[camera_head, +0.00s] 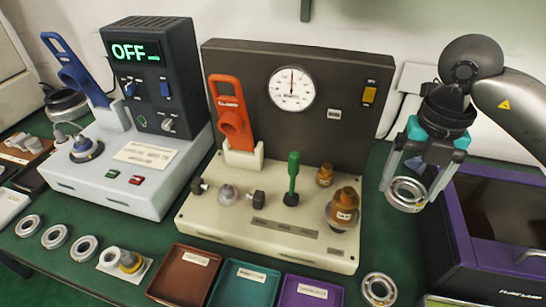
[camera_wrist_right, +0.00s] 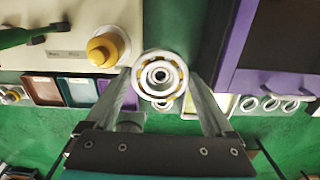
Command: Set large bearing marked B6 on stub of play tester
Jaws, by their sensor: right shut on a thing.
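My right gripper (camera_head: 407,180) is shut on a large bearing (camera_head: 406,194), a metal ring held in the air at the right, beyond the tester's base. In the right wrist view the bearing (camera_wrist_right: 160,77) sits between both fingertips, its open face towards the camera; no B6 mark is legible. The tester with a dial gauge (camera_head: 292,89) has a cream base (camera_head: 275,234). I cannot tell from the labels which is the stub. My left gripper is not seen.
A loose bearing (camera_head: 379,289) lies on the green table below the held one. A purple-edged box (camera_head: 460,250) stands close at the right. Brown (camera_head: 183,273), teal (camera_head: 243,285) and purple (camera_head: 310,292) trays lie in front. An orange lever (camera_head: 232,115) and green handle (camera_head: 292,175) rise from the tester.

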